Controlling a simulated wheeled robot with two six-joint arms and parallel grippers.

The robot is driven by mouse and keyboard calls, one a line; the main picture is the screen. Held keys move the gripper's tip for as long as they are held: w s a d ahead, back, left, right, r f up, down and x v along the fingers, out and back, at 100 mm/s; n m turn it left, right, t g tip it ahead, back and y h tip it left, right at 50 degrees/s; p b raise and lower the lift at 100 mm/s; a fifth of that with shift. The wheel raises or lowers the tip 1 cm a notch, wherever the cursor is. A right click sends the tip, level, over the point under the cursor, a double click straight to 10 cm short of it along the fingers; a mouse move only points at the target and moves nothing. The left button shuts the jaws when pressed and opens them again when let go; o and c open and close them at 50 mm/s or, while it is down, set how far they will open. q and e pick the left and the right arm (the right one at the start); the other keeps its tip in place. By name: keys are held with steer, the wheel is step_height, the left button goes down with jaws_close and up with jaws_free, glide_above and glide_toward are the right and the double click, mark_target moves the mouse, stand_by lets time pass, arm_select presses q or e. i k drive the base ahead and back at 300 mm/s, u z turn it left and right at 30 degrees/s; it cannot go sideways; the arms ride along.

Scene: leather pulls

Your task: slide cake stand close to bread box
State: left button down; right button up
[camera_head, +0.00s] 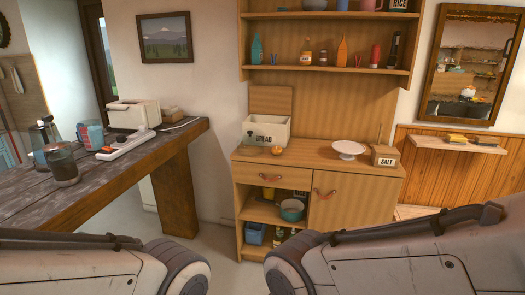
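The white cake stand (348,149) stands upright and empty on the right part of the wooden cabinet top, just left of the salt box. The bread box (267,133), cream with "BREAD" on its front, stands at the left end of the same top, its wooden lid raised behind it. A clear stretch of wood separates the two. My left and right arms show along the bottom edge, apart from the cabinet. Both my grippers are outside the picture.
A small round orange-brown item (277,150) sits at the bread box's front right. The wooden salt box (384,156) stands right of the cake stand. Shelves (325,70) with bottles hang above. A dark wooden table (110,175) with jars stands at left.

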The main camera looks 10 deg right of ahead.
mark_target(348, 149)
steer(key=i, duration=3.35)
steer(key=z, duration=1.85)
